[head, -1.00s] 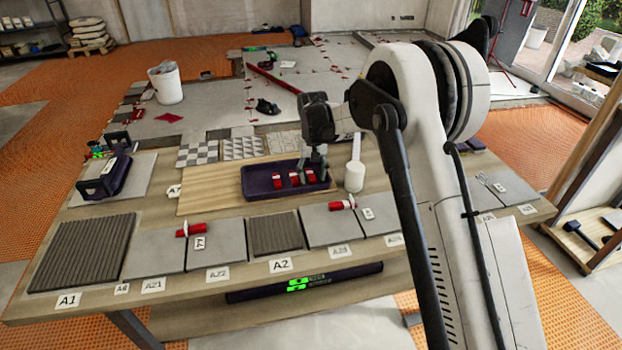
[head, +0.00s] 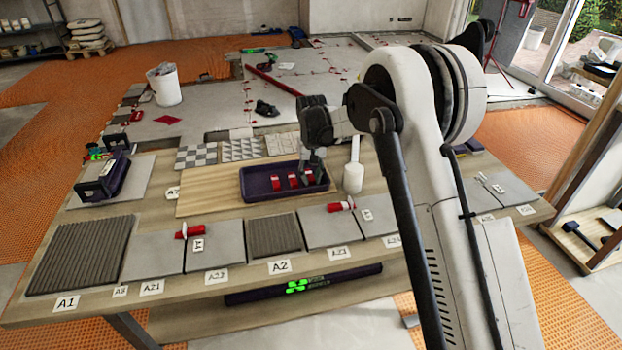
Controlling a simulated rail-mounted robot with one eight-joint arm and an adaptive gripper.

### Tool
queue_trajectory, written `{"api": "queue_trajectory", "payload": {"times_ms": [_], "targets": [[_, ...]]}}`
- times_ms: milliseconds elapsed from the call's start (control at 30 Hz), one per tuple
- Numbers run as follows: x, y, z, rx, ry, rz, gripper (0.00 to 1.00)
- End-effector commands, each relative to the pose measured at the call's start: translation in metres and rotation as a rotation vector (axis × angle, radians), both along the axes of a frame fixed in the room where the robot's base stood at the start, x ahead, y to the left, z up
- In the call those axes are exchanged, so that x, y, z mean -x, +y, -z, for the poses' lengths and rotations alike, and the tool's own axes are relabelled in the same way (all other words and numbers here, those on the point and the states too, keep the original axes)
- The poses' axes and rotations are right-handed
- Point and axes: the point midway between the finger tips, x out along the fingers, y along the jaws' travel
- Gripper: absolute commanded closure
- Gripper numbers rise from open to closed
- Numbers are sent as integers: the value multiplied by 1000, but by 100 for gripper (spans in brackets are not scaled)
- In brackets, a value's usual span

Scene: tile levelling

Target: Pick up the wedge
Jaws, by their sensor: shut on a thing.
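Several red wedges stand in a row in a dark purple tray (head: 262,195) on the wooden table; the left wedge (head: 276,184) and middle wedge (head: 293,181) are clear of my gripper. My gripper (head: 311,177) points down into the tray's right part. It is shut on the right red wedge (head: 306,178), whose far side the fingers partly hide. The wedge appears still at tray level; I cannot tell whether it touches the tray floor.
A white mallet (head: 353,178) stands just right of the tray. Grey tiles with red clips (head: 190,231) lie along the table's front. Patterned tiles (head: 240,149) lie behind the tray. A purple-black tool (head: 105,180) is at left.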

Motion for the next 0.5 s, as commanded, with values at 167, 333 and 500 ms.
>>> {"api": "queue_trajectory", "payload": {"times_ms": [167,333,500], "targets": [[0,0,-18,0,0,0,95],[10,10,-46,0,0,-4,95],[39,36,-69,0,0,-3,95]]}}
